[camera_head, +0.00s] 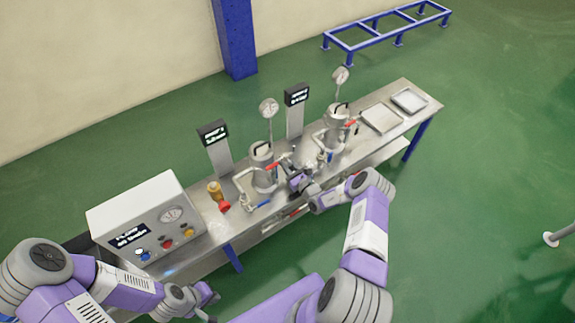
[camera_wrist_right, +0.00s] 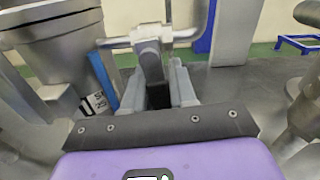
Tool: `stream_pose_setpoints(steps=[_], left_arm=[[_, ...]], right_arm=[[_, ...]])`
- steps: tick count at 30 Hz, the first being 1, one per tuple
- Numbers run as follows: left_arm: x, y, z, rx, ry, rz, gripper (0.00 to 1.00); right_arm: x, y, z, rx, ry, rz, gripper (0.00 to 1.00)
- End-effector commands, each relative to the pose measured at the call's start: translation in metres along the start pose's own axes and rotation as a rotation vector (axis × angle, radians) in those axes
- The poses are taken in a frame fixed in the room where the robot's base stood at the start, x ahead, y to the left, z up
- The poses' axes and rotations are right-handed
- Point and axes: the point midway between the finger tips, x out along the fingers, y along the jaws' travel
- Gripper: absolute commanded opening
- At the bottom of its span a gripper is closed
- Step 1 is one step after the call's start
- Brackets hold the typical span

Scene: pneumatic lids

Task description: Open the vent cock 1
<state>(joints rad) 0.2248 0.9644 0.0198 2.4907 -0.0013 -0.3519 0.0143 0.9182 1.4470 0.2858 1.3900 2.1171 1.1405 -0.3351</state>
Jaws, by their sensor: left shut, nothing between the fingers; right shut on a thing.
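The left vessel (camera_head: 262,178) stands on the steel bench with a red lever (camera_head: 272,167) at its upper right and a blue lever (camera_head: 264,205) low in front. My right gripper (camera_head: 297,180) is just right of this vessel. In the right wrist view its fingers (camera_wrist_right: 172,88) are shut on a grey valve part (camera_wrist_right: 151,62) below a horizontal pipe. A blue handle (camera_wrist_right: 103,77) is left of the fingers. I cannot tell which of these is vent cock 1; no label on it is readable. My left gripper (camera_head: 207,298) is shut and empty, in front of the bench.
A control box (camera_head: 145,215) is at the bench's left end, near a brass valve with a red knob (camera_head: 225,206). Two trays (camera_head: 381,118) lie at the right end. Pipes crowd the right gripper.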

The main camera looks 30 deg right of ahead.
Motion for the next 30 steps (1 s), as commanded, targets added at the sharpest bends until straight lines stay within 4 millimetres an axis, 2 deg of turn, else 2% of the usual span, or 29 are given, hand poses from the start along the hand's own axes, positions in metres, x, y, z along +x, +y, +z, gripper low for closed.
stream_pose_setpoints(steps=[30], left_arm=[[-0.043,0.016,0.002,0.0,0.0,0.0,0.0]], right_arm=[[-0.001,-0.032,0.017,-0.922,0.002,0.0,0.0]])
